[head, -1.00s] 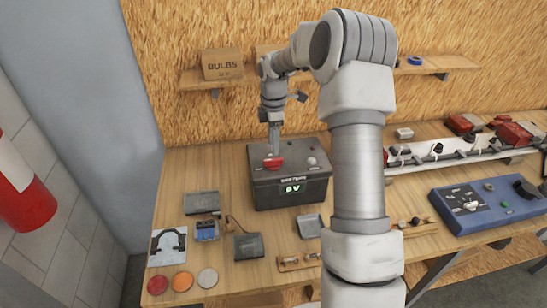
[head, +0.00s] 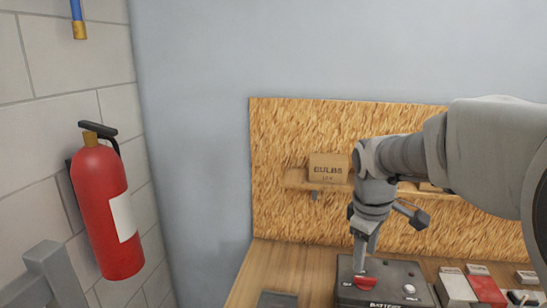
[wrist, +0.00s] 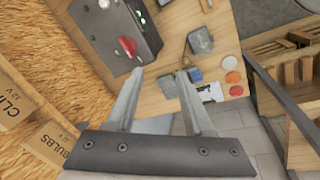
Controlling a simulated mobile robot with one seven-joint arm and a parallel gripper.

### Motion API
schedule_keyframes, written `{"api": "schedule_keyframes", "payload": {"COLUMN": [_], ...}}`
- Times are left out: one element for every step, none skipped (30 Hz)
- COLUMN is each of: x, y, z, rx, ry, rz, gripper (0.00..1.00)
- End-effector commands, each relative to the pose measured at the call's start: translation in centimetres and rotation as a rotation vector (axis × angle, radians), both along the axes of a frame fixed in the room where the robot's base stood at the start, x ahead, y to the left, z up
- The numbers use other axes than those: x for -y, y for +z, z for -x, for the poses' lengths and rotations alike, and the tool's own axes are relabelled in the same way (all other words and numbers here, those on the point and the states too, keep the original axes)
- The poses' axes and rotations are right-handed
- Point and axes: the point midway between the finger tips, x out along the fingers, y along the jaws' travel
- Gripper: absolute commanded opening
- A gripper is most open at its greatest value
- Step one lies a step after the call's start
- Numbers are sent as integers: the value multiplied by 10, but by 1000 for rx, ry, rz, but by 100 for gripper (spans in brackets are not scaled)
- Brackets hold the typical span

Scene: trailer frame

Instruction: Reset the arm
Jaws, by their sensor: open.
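My gripper (head: 362,262) is above the battery box at the lower right of the head view. In the wrist view its two fingers (wrist: 158,98) stand wide apart with nothing between them. The dark battery box (head: 385,268), with a red knob (head: 365,282) and a white knob (head: 409,288) on top, stands on the wooden bench. In the wrist view the box (wrist: 115,45) lies beyond the left finger, with the red knob (wrist: 127,47) apart from the fingertip. My arm reaches in from the right of the head view.
A red fire extinguisher (head: 105,212) hangs on the left wall. Coloured discs (wrist: 232,78) and small parts lie on the bench (wrist: 182,20). The grey wall area at centre-left is clear.

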Motion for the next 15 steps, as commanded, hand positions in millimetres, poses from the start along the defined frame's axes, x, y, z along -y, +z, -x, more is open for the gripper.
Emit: {"api": "schedule_keyframes", "payload": {"x": [-4,-7,-10,-12,-14,-17,-19,-21,-23,-25,-27,-29,-30,-32,-34], "y": [4,7,9,11,12,14,15,15,15,15,14,13,11,10,7], "z": [15,22,33,41,49,60,67,75,86,94,102,112,120,128,138], "rx": [28,43,62,76,91,111,126,140,158,172,186,203,215,227,243], "ry": [-46,-74,-114,-144,-174,-213,-242,-270,-310,-340,-367,-407,-436,-464,-500], "rz": [-7,-13,-24,-33,-43,-57,-68,-80,-99,-114,-127,-149,-165,-183,-207], "gripper": [52,52,52,52,52,52,52,52,52,52,52,52,52,52,52]}}
